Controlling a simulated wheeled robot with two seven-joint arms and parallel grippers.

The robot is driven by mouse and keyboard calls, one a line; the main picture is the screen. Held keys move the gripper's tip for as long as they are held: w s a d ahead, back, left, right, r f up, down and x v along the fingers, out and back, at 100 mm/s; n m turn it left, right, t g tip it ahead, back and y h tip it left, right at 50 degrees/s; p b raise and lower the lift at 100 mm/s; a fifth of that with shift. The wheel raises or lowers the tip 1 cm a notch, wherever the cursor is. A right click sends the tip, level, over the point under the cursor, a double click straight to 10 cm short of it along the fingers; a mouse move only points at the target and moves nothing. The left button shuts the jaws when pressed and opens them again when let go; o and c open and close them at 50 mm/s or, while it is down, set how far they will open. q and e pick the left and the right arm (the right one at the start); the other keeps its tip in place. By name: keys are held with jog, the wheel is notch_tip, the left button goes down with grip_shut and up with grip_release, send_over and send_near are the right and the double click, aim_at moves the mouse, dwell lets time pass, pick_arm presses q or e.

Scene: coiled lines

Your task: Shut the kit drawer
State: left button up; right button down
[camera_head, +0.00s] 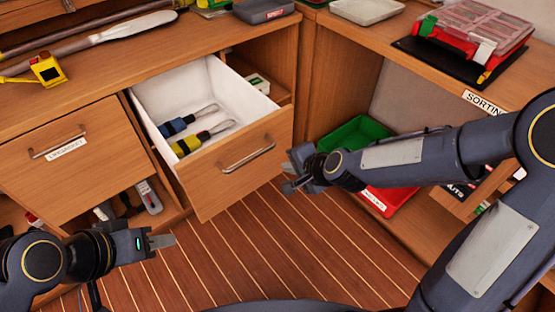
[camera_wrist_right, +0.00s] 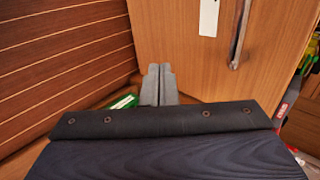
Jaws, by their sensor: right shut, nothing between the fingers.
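The kit drawer (camera_head: 240,165) is pulled out, with a wooden front, a metal handle (camera_head: 248,156) and a white interior. A blue-handled tool (camera_head: 178,126) and a yellow-handled tool (camera_head: 190,145) with looped ends lie inside. My right gripper (camera_head: 290,184) is shut and empty, just right of the drawer front's right edge. In the right wrist view its fingers (camera_wrist_right: 158,85) are together before a wooden front with a handle (camera_wrist_right: 240,35) and white label (camera_wrist_right: 209,18); contact cannot be told. My left gripper (camera_head: 163,241) is low at left, away from the drawer; its jaw state is unclear.
A closed labelled drawer (camera_head: 75,145) sits left of the open one. A green bin (camera_head: 355,138) and red bin (camera_head: 390,202) stand in the right-hand cabinet. Tools lie on the counter (camera_head: 195,38) above. The striped floor (camera_head: 250,245) before the drawer is clear.

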aim_at(270, 156)
jog(key=w+a, duration=0.1)
jog(key=w, duration=0.1)
jog(key=w+a+f, duration=0.1)
jog(key=w+a, duration=0.1)
jog(key=shift+w+f+p, duration=0.1)
jog(key=shift+w+p, duration=0.1)
jog(key=shift+p, duration=0.15)
jog(key=shift+a, duration=0.15)
